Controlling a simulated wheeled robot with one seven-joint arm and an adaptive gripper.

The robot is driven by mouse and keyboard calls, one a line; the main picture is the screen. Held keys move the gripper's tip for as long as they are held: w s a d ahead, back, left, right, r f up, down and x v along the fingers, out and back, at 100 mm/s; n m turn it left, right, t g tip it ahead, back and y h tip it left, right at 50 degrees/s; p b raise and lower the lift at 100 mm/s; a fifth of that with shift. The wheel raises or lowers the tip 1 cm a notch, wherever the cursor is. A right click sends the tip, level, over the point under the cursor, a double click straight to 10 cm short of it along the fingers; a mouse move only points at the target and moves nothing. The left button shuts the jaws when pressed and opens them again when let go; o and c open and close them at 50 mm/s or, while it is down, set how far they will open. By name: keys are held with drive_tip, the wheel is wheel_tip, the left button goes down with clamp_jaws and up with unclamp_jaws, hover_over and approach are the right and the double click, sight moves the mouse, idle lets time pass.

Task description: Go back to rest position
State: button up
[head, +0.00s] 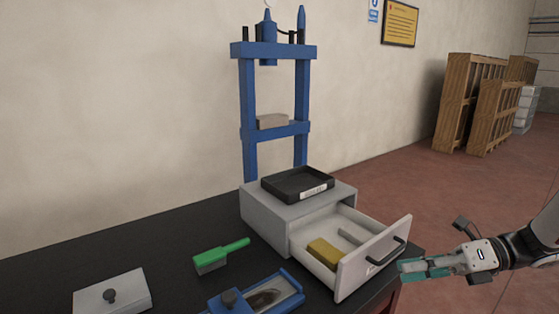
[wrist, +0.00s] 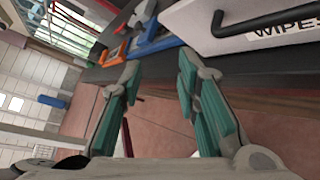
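My gripper (head: 425,269) is at the lower right in the head view, just to the right of the open drawer's front. In the wrist view its two teal-padded fingers (wrist: 158,105) stand apart with nothing between them. The drawer (head: 378,258) is pulled out of a grey cabinet (head: 262,208) and holds a yellow block and a thin grey piece. Its front with a dark handle and the label "WIPES" (wrist: 285,25) is close ahead in the wrist view. The gripper does not touch the handle in the head view.
A black tray (head: 298,184) sits on the cabinet, before a blue press frame (head: 248,110). A green brush (head: 215,258), a grey plate with a knob (head: 112,292) and a blue device (head: 262,296) lie on the dark table (head: 60,270). Wooden crates (head: 465,100) stand far right; red floor is open.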

drive_tip(key=s+a+r+n+t+h, duration=0.1)
drive_tip(key=s+n+h, duration=0.4)
drive_tip(key=n, duration=0.5)
drive_tip(key=s+a+r+n+t+h, duration=0.1)
drive_tip(key=s+a+r+n+h, duration=0.3)
drive_tip(key=s+n, duration=0.3)
drive_tip(key=s+a+r+n+h, duration=0.2)
drive_tip(key=s+r+n+h, duration=0.3)
drive_tip(key=n, duration=0.8)
drive_tip(key=shift+s+a+t+h, duration=0.35)
drive_tip(key=shift+s+t+h, duration=0.05)
drive_tip(key=shift+s, duration=0.7)
idle(0.8)
